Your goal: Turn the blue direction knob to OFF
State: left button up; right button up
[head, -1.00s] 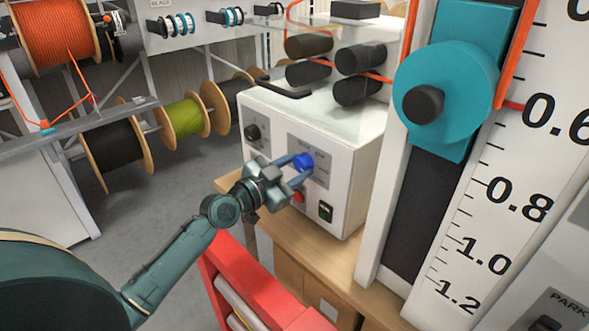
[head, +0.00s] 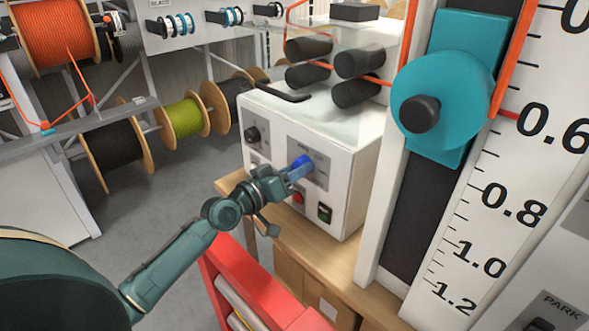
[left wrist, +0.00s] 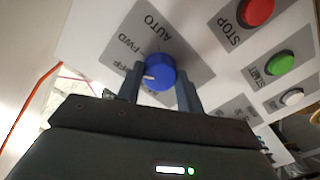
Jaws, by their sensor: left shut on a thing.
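The blue knob (head: 301,163) is on a grey label plate on the front of a white control box (head: 345,205). My left gripper (head: 290,174) is shut on the knob. In the left wrist view its two fingers stand on either side of the knob (left wrist: 158,68). The knob's white mark points to the picture's left, roughly toward a partly hidden label ending in "FF", below FWD. AUTO is printed above FWD. The exact alignment of the mark is hard to tell. My right gripper is not in view.
The left wrist view shows the STOP (left wrist: 255,10) and START (left wrist: 280,63) buttons to the right. A black knob (head: 252,134) is at the box's left.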

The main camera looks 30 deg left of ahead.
pick_arm(q)
jog(key=shift+n, duration=1.3)
jog(key=o, duration=1)
jog(key=shift+s, duration=0.1)
jog(key=shift+b+v, duration=1.6)
jog(key=shift+v, duration=4.9)
